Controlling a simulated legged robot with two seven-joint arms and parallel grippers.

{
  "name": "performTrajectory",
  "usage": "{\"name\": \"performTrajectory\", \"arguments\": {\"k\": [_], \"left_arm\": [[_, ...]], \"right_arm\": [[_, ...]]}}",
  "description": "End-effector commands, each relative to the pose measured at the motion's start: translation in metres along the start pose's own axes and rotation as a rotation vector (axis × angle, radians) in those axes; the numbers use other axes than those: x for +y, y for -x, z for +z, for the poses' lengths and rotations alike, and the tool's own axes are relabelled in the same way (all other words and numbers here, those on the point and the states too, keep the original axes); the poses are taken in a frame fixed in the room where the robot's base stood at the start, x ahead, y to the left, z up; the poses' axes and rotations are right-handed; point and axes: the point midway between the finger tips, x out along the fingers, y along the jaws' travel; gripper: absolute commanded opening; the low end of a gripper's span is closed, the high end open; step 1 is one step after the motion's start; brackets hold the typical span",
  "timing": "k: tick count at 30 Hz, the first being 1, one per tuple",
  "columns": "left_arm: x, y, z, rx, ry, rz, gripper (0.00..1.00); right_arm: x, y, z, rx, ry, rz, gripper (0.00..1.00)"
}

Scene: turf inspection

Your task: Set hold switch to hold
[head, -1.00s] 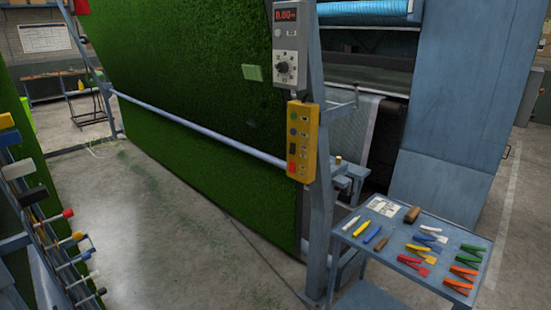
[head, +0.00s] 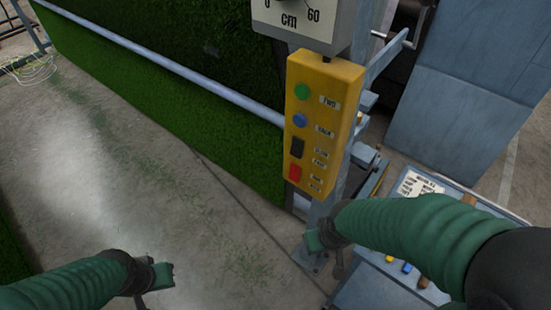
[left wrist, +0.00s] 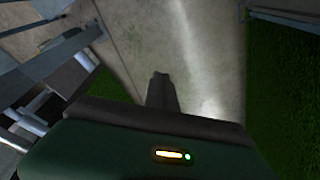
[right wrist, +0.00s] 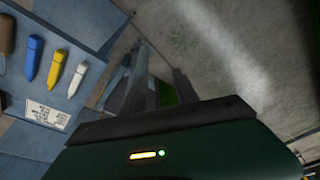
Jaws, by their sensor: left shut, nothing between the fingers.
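The yellow control box (head: 322,125) hangs on the blue-grey post in the head view. Its face carries a green button (head: 302,91), a blue button (head: 300,120), a black rocker switch (head: 297,147) and a red switch (head: 295,172) at the bottom. Small labels stand beside them, too blurred to read surely; I cannot tell the switch settings. My right gripper (head: 326,252) is below the box, apart from it, with its fingers spread and empty; they also show in the right wrist view (right wrist: 160,80). My left gripper (head: 154,284) is shut and empty over the floor, left of the box.
A grey dial unit (head: 303,28) sits directly above the box. A pale rail (head: 170,65) crosses the green turf (head: 130,80) on the left. A blue tool table (head: 375,290) with markers stands at lower right, partly behind my right arm. The concrete floor (head: 210,230) is open.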

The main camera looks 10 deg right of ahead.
Motion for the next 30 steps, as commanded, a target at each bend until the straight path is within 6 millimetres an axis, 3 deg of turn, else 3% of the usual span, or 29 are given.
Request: {"name": "performTrajectory", "arguments": {"k": [5, 9, 11, 14, 17, 18, 21, 24, 27, 30], "left_arm": [[0.0, 0.0, 0.0, -0.001, 0.0, 0.0, 0.0], [0.0, 0.0, -0.005, 0.02, 0.009, -0.004, 0.0], [0.001, -0.002, -0.019, 0.064, 0.026, -0.006, 0.0], [0.015, -0.009, -0.055, 0.202, 0.078, 0.035, 0.0], [0.06, -0.01, -0.092, 0.364, 0.161, 0.215, 0.0], [0.086, -0.005, -0.101, 0.412, 0.206, 0.329, 0.0], [0.151, 0.019, -0.107, 0.452, 0.35, 0.664, 0.0], [0.198, 0.055, -0.097, 0.405, 0.505, 0.977, 0.0], [0.221, 0.084, -0.089, 0.334, 0.624, 1.192, 0.0], [0.228, 0.097, -0.085, 0.292, 0.684, 1.294, 0.0]], "right_arm": [[0.0, 0.0, 0.0, 0.0, 0.0, 0.0, 0.36], [0.0, 0.005, -0.001, 0.0, 0.0, 0.0, 0.47], [0.0, 0.013, -0.003, 0.0, 0.0, 0.0, 0.47], [0.0, 0.033, -0.008, 0.0, 0.0, 0.0, 0.47], [0.0, 0.058, -0.014, 0.0, 0.0, 0.0, 0.47], [0.0, 0.067, -0.016, 0.001, 0.0, 0.0, 0.47], [0.0, 0.087, -0.021, 0.001, 0.0, 0.0, 0.47], [0.0, 0.101, -0.024, 0.0, 0.0, 0.0, 0.47], [0.0, 0.108, -0.025, 0.0, 0.0, 0.0, 0.47], [0.0, 0.109, -0.026, 0.0, 0.0, 0.0, 0.47]]}}
